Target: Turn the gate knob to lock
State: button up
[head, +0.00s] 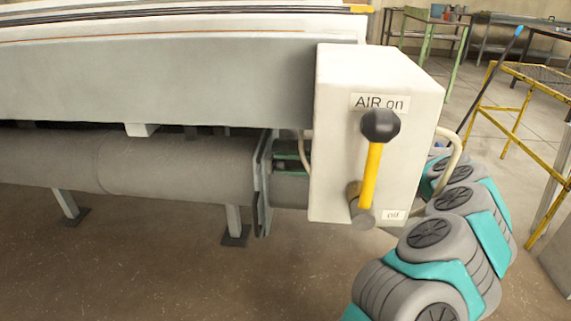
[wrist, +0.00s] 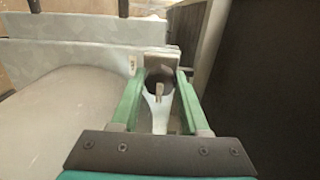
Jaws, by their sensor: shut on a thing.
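In the wrist view, the two green fingers of my gripper (wrist: 160,77) stand on either side of a dark round knob (wrist: 154,74), which I take to be the gate knob. The gripper is shut on it. A pale, narrow pointer-like piece shows in front of the knob, between the fingers. No lock marking can be read there. In the head view my gripper and the knob are hidden; my arm reaches up behind the right side of a white box.
The white box (head: 340,130) carries a yellow lever (head: 371,175) with a black ball, its ball end at the "AIR on" label (head: 379,102). A long grey beam (head: 160,85) and pipe (head: 180,170) run left. A yellow frame stand (head: 510,135) stands at right.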

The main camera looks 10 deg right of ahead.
grip_shut()
jog(key=shift+m, duration=0.3)
jog(key=m, duration=1.2)
jog(key=shift+m, duration=0.3)
jog(key=m, duration=0.4)
jog(key=shift+m, duration=0.3)
